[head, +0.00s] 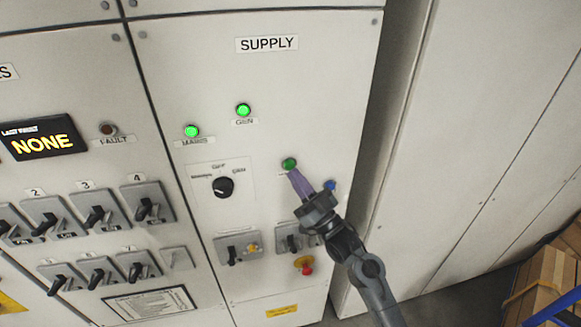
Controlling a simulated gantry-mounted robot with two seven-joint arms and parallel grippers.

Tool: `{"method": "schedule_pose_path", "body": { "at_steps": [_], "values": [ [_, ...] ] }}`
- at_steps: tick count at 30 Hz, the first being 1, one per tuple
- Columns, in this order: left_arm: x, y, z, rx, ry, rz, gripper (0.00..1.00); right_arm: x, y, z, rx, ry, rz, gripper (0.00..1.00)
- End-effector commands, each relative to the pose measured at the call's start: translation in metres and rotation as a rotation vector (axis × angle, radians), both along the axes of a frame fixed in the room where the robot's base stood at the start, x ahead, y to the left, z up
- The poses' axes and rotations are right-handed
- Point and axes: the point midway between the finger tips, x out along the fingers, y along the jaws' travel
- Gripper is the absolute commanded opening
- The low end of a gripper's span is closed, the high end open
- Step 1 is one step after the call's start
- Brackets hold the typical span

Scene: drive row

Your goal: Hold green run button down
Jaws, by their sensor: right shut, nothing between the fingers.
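The green run button (289,164) is on the SUPPLY panel (327,92), right of the rotary selector. It is a darker green than the two lit lamps above it. My right gripper (293,172) is shut and empty, with its purple fingertips at the lower edge of the green button. I cannot tell whether the tips touch it or whether the button is pressed in. The fingers hide the area just below the button. My left gripper is not in view.
A blue button (330,185) sits close to the right of my fingers. A red and yellow knob (305,265) and a lever switch (290,240) lie below. The black selector (223,187) is to the left. Boxes (550,280) stand at the lower right.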

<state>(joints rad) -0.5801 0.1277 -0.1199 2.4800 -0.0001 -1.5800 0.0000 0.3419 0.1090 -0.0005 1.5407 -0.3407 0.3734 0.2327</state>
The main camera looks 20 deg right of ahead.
Motion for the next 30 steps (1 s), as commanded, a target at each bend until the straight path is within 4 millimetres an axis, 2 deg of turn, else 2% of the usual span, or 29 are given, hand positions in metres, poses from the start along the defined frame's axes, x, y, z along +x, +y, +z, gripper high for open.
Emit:
{"method": "schedule_pose_path", "body": {
  "at_steps": [20,30],
  "values": [
    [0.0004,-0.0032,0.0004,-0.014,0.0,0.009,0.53,0.0001,0.0,0.0001,0.0,0.0,0.0,0.0],
    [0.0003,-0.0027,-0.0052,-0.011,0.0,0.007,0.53,0.0077,-0.0009,-0.0008,-0.001,0.0,-0.001,0.0]
  ]
}}
